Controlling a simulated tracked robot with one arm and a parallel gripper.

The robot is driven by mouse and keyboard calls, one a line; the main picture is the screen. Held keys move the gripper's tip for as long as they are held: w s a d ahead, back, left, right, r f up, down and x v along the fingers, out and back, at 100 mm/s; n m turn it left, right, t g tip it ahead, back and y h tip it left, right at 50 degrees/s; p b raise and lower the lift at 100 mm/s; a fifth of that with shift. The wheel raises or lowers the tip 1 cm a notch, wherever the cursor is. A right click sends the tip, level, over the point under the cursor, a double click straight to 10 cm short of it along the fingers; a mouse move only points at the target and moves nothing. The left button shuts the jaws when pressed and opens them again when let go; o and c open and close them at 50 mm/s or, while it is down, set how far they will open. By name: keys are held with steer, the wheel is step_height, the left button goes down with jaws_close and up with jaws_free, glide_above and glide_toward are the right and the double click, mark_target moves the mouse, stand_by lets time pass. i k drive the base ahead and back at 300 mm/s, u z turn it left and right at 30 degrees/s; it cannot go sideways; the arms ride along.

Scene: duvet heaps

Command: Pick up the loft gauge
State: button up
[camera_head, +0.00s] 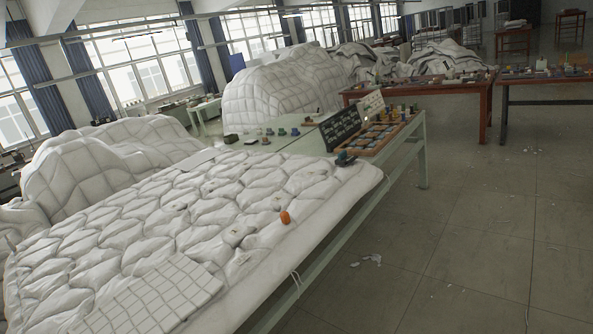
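I cannot tell for sure which item is the loft gauge. A small orange object (285,217) stands out on the white quilted duvet (215,205), near the duvet's right edge. A small dark object with a greenish part (344,158) sits at the duvet's far right corner. Several tiny items lie on the quilting, too small to make out. My gripper is not in view.
The duvet covers a long pale green table (419,150). A dark lettered board (340,127) and a wooden tray (372,139) of small parts stand at its far end. Duvet heaps (285,90) rise on the left. Grey floor (480,230) is mostly clear on the right, with white scraps.

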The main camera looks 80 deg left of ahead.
mark_target(343, 159)
steer(key=u, duration=1.75)
steer(key=i, duration=3.75)
steer(key=u, duration=0.15)
